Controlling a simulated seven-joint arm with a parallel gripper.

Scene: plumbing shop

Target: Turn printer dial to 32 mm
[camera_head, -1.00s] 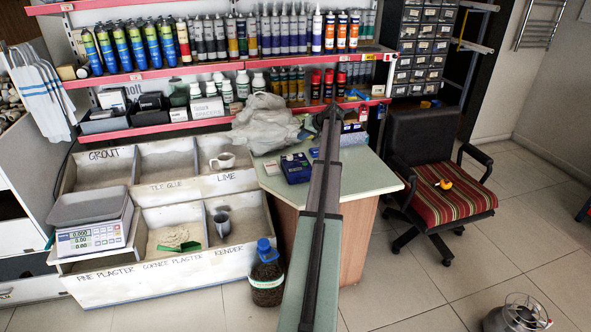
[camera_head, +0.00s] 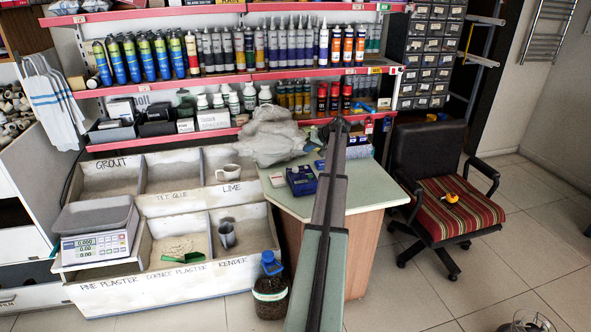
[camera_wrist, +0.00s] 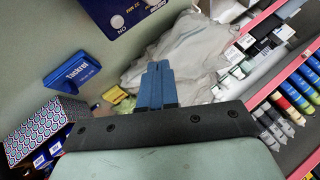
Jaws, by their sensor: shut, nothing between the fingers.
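The blue printer (camera_head: 301,181) stands on the green-topped desk (camera_head: 350,190), left of my arm in the head view. I cannot tell the dial's setting; part of the printer is cut off. My gripper (camera_wrist: 154,66) has blue fingers, shut and empty, pointing toward the printer side but apart from it in the picture. In the head view my gripper (camera_head: 339,124) is small and dark at the arm's far end.
A crumpled grey plastic bag (camera_head: 270,138) lies behind the printer. A blue box (camera_wrist: 73,70) and a patterned box (camera_wrist: 38,125) show in the wrist view. Shelves of tubes (camera_head: 290,75) stand behind the desk. The desk's front is clear; a chair (camera_head: 445,195) stands right.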

